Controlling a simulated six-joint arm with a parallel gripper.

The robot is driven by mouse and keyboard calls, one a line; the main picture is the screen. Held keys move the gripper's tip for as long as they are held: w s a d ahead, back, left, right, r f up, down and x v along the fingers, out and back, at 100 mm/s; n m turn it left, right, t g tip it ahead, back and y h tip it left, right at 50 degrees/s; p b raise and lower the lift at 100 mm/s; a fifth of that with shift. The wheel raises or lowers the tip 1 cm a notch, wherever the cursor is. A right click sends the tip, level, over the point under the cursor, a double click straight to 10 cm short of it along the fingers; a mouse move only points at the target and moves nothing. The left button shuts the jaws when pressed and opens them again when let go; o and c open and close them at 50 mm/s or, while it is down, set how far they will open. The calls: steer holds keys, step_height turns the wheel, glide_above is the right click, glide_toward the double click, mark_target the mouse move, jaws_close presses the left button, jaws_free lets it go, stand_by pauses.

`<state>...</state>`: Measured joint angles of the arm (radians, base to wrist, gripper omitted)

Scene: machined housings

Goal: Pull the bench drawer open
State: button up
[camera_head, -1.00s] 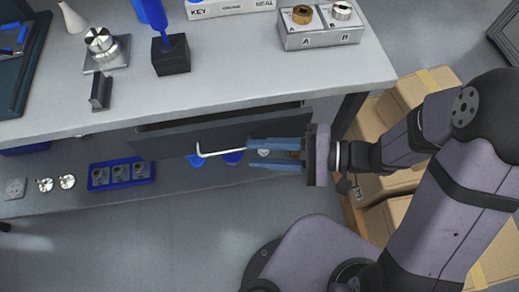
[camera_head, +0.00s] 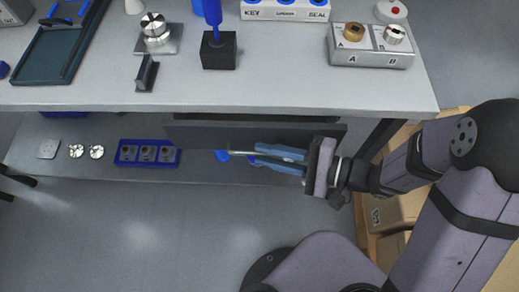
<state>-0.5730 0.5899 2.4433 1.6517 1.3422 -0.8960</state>
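The bench drawer (camera_head: 200,135) shows as a dark front panel under the bench top's near edge. It looks shut or nearly so; its inside is not visible. Its pale bar handle (camera_head: 239,151) sticks out from the front, and its right part is hidden by my fingers. My gripper (camera_head: 254,155) comes from the right with its two blue fingers at the handle's right part. A gap shows between the fingers, so it looks open. Whether a finger touches the bar cannot be told.
The bench top (camera_head: 300,98) holds a black block (camera_head: 219,52) with a blue tool, a metal A/B fixture (camera_head: 371,58) and a knob on a plate (camera_head: 155,35). A lower shelf holds a blue tray (camera_head: 125,153) of parts. Cardboard boxes (camera_head: 395,210) stand at right.

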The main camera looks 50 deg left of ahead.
steer(key=shift+x, duration=1.2)
jaws_close()
steer(key=s+d+p, duration=0.1)
steer(key=s+d, duration=0.2)
steer(key=shift+d, duration=0.1)
jaws_free()
